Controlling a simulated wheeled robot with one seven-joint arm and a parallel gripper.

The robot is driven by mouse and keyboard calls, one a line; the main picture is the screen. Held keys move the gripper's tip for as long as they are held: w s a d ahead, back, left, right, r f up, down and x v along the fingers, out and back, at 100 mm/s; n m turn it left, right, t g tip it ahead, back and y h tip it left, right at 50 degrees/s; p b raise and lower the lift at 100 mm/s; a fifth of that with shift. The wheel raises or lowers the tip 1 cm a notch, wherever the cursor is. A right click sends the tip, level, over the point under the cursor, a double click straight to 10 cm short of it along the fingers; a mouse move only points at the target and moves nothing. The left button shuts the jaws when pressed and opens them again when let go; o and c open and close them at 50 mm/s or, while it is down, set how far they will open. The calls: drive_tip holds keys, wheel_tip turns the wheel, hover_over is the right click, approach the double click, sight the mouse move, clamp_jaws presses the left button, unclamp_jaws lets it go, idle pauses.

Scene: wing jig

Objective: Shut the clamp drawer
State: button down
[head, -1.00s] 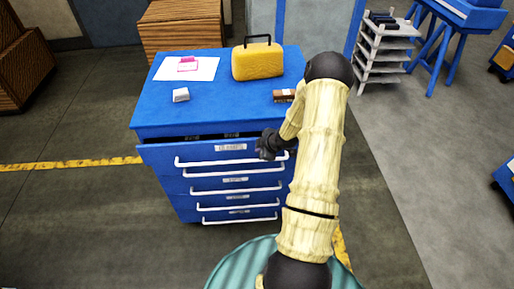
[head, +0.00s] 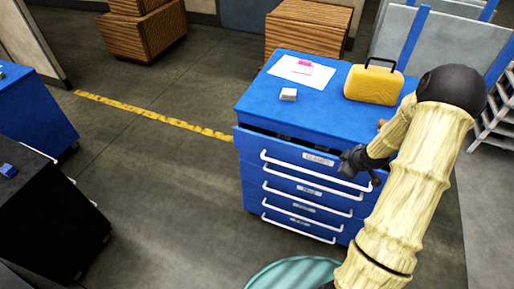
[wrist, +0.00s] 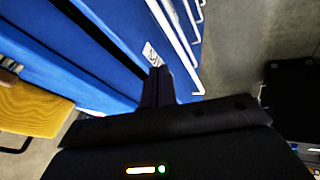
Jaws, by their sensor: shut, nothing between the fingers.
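The blue drawer cabinet (head: 247,112) stands right of centre in the head view. Its top drawer (head: 283,153) sticks out a little, with a dark gap below the cabinet top. The drawer has a white bar handle and a small label too blurred to read, so I cannot tell whether it is the clamp drawer. The drawers below look shut. My gripper (head: 358,166) is at the top drawer's front, right of the label. In the wrist view my closed fingers (wrist: 157,86) point at the blue front beside the label. I cannot tell whether they touch it.
A yellow case (head: 373,86), a paper with a pink item (head: 303,67) and a small white block (head: 288,95) are on the cabinet top. A black cabinet (head: 45,215) and a blue one (head: 25,110) stand at the left. The floor between is clear.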

drive_tip(key=s+a+r+m+g+b, duration=0.1)
drive_tip(key=s+a+r+m, duration=0.3)
drive_tip(key=s+a, duration=0.5)
drive_tip(key=s+a+r+m+g+b, duration=0.2)
drive_tip(key=s+a+r+m, duration=0.3)
drive_tip(key=s+a+r, duration=0.3)
drive_tip(key=shift+s+a+r+m+h, duration=0.3)
drive_tip(key=shift+s+a+r, duration=0.1)
drive_tip(key=shift+a+r, duration=0.4)
drive_tip(key=shift+f, duration=0.1)
